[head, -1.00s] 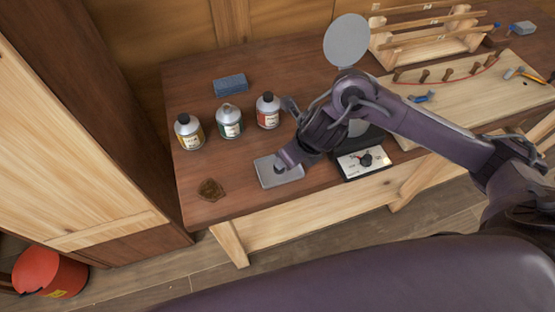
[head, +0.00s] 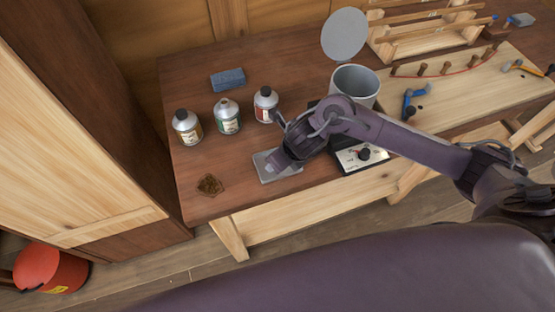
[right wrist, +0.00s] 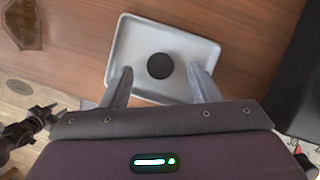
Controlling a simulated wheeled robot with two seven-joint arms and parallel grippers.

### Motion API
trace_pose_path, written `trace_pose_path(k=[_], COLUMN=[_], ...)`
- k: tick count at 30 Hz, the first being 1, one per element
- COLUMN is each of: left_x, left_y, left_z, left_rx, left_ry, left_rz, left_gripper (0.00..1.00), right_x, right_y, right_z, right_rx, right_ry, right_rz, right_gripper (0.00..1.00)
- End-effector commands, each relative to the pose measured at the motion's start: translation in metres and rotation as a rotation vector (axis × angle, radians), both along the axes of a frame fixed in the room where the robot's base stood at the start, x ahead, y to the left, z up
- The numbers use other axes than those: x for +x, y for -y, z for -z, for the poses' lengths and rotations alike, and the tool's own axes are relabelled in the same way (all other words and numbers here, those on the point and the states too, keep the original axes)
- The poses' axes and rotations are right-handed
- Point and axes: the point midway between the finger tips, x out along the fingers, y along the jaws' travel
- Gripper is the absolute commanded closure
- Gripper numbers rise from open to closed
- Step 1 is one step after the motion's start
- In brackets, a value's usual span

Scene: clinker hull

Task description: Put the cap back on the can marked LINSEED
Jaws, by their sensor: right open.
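Three cans stand in a row on the bench in the head view. The left can (head: 187,128) has a yellow label and a dark cap, and the right can (head: 266,106) a red label and a dark cap. The middle can (head: 227,118) has a green label and a bare silver top with no dark cap. Their lettering is too small to read. A round black cap (right wrist: 160,66) lies on a grey tray (right wrist: 128,38). My right gripper (right wrist: 160,73) is open over the tray, one finger either side of the cap, with gaps showing. My left gripper is not in view.
A blue block (head: 228,80) lies behind the cans and a brown patch (head: 210,186) left of the tray. A grey pot (head: 356,84) with its lid raised and a control box (head: 359,157) stand to the right. Bench between cans and tray is clear.

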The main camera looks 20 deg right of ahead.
Motion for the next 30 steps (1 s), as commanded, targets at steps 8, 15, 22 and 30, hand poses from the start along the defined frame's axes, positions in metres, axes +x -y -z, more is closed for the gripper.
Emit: trace_pose_path(k=[8,15,22,30], left_x=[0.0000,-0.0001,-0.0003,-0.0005], left_y=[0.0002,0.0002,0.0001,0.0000], left_z=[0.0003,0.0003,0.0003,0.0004], left_rx=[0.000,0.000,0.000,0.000], left_ry=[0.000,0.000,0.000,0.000], left_rz=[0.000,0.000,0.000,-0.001], left_gripper=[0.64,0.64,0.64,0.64], right_x=[0.0051,0.0050,0.0050,0.0050], right_y=[-0.0016,-0.0015,-0.0015,-0.0014], right_z=[0.0120,0.0117,0.0115,0.0115], right_rx=[-0.002,-0.002,-0.002,-0.002], right_ry=[0.002,0.002,0.002,0.002], right_rz=[0.000,0.000,0.000,0.000], right_gripper=[0.45,0.49,0.79,0.92])
